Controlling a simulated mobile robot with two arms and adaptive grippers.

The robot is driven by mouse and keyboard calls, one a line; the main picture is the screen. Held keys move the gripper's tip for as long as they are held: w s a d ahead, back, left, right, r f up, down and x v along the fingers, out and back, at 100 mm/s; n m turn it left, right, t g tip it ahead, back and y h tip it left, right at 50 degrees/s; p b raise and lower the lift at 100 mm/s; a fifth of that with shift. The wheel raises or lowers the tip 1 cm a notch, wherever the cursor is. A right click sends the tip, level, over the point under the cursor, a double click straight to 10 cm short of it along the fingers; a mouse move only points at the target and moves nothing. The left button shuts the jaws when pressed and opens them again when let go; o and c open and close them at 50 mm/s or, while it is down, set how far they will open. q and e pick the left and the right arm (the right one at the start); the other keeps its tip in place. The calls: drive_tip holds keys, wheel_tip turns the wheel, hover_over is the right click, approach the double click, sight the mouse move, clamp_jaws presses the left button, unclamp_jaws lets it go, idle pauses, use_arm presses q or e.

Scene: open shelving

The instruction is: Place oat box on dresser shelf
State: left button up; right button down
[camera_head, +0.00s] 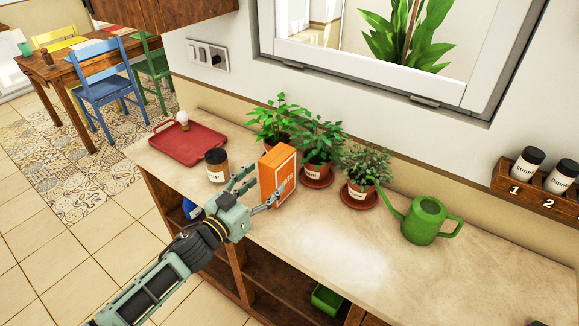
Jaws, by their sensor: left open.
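The orange oat box (283,163) stands upright on the shelf unit's pale worktop, in front of the potted plants. Its white lettering faces right. My left gripper (265,181) reaches in from the lower left and is open at the box. One finger is on the box's left side and the other crosses low in front of its lettered face. I cannot tell whether either finger touches it. The dresser's worktop (330,245) has open shelves (270,285) below its front edge. My right gripper is not in view.
Three potted herbs (318,150) stand behind the box. A dark-lidded jar (216,166) and a red tray (187,144) are to its left. A green watering can (424,222) stands to the right. A green container (326,299) sits on a lower shelf.

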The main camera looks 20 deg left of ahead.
sight(268, 176)
use_arm(q)
drive_tip(key=shift+w+d, duration=0.15)
drive_tip(key=shift+w, duration=0.3)
drive_tip(key=shift+w+d+r, duration=0.1)
drive_tip(key=shift+w, duration=0.25)
drive_tip(key=shift+w+d+r+p, duration=0.15)
drive_tip(key=shift+w+p, duration=0.15)
drive_tip(key=shift+w, duration=0.2)
drive_tip(key=shift+w+r+p, duration=0.1)
drive_tip(key=shift+w+p, duration=0.2)
drive_tip(key=shift+w, duration=0.15)
drive_tip(key=x, duration=0.4)
drive_tip(key=shift+w+f+p, duration=0.15)
drive_tip(key=shift+w+p, duration=0.05)
drive_tip(key=shift+p, duration=0.2)
drive_tip(key=c, duration=1.5)
clamp_jaws()
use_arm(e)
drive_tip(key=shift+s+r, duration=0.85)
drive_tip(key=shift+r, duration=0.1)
